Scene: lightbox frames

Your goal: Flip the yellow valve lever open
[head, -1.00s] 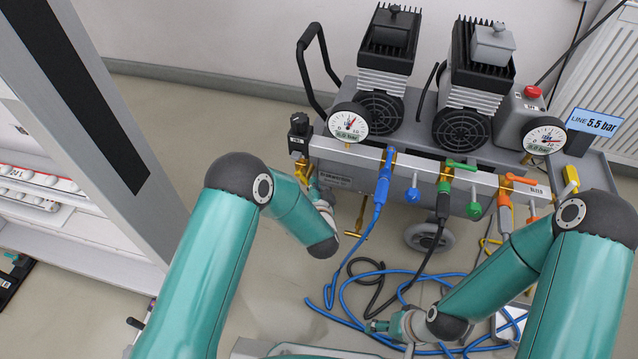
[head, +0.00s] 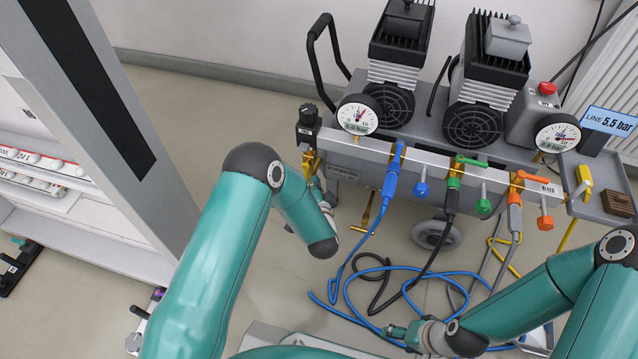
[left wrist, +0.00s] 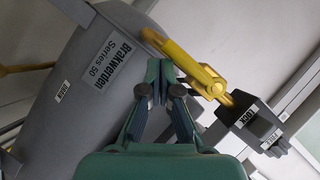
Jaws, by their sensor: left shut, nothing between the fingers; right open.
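The yellow valve lever (left wrist: 185,62) runs diagonally in the left wrist view, from upper left down to its valve body beside a dark block (left wrist: 252,122). In the head view yellow parts of this valve (head: 311,164) show below the black knob at the manifold's left end, partly hidden by my left arm. My left gripper (left wrist: 160,72) is shut and empty, its tips just below the lever; I cannot tell whether they touch it. In the head view my left forearm mostly hides it. My right gripper (head: 396,331) is low, near the hoses, away from the valve.
The grey manifold (head: 345,148) carries blue, green and orange valves with hoses. A grey tank (left wrist: 85,75) fills the left of the left wrist view. Blue hose loops (head: 370,290) lie on the floor near my right gripper. A tray (head: 600,212) holds a brown block (head: 618,203).

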